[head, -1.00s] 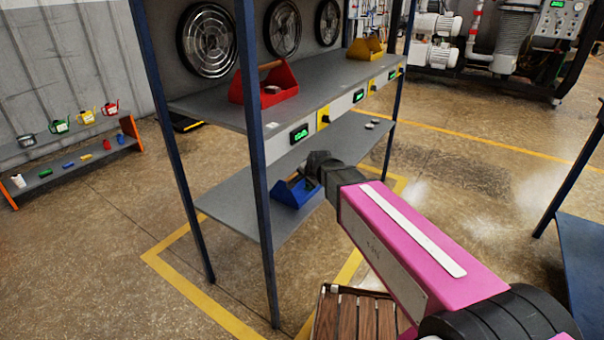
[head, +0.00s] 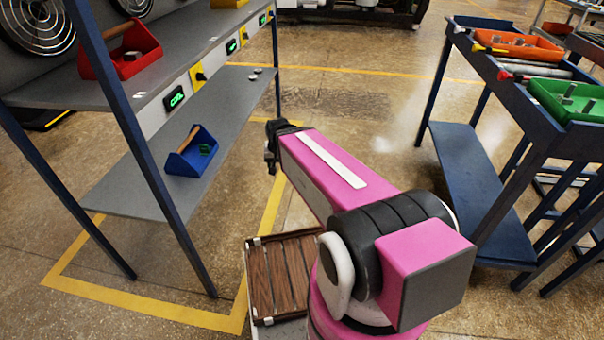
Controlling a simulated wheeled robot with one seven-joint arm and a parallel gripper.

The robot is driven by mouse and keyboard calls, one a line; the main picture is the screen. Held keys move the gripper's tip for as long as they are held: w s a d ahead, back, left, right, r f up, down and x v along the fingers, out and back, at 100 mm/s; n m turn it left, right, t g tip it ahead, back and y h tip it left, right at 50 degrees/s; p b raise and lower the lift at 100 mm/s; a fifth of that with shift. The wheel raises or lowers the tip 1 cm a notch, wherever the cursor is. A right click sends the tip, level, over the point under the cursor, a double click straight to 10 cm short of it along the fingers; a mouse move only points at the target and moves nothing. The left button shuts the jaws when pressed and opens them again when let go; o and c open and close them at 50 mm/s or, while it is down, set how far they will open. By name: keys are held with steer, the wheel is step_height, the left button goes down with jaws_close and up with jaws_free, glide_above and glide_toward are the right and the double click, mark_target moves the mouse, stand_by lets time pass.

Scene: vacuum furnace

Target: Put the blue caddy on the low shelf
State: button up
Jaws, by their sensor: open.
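The blue caddy (head: 184,163) stands on the grey low shelf (head: 128,187) of the shelving unit at the left. It is an open tray with a wooden handle bar and a small green item inside. My gripper (head: 271,158) is to the right of the caddy, outside the shelf, and clear of it. The gripper is open and holds nothing that I can see. It shows small, at the far end of my pink arm, so its fingers are partly hard to make out.
A red caddy (head: 118,52) stands on the upper shelf. Dark blue posts (head: 140,150) edge the unit. A blue workbench (head: 480,185) with orange and green trays stands at the right. A wooden slatted deck (head: 283,275) is below my arm. Open floor lies between shelf and bench.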

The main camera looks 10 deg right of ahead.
steer(key=s+d+f+n+g, duration=0.1)
steer(key=s+d+g, duration=0.1)
steer(key=s+d, duration=0.3)
steer(key=d, duration=0.3)
steer(key=shift+s+d+f+n+h, duration=0.15)
steer(key=shift+d+f+n+h, duration=0.15)
steer(key=shift+f, duration=0.1)
stand_by(0.5)
